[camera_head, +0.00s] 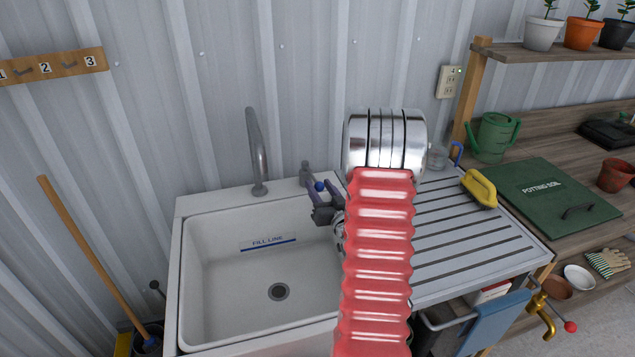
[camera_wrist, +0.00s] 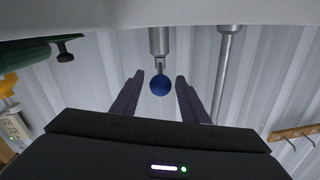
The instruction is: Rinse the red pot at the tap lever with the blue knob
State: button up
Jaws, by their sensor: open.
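The blue knob (camera_head: 320,186) of the tap lever is at the back right corner of the sink. In the wrist view the blue knob (camera_wrist: 160,86) sits between the fingertips of my gripper (camera_head: 323,197), on the end of a metal lever (camera_wrist: 159,42). The jaws are open, with a gap on each side of the knob. The curved tap spout (camera_head: 257,150) stands left of the lever. A reddish-brown pot (camera_head: 613,177) sits on the bench at the far right, away from my gripper; I cannot tell whether it is the red pot.
The white sink (camera_head: 205,290) looks empty, with an open drain (camera_head: 278,292). A ribbed drainboard (camera_head: 465,235) lies to its right, with a yellow sponge-like thing (camera_head: 479,188). A green watering can (camera_head: 493,137) and a green potting soil lid (camera_head: 550,200) are on the bench.

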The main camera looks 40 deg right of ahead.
aim_at(316, 182)
jog(key=shift+x, duration=1.5)
jog(key=shift+c, duration=0.5)
grip_shut()
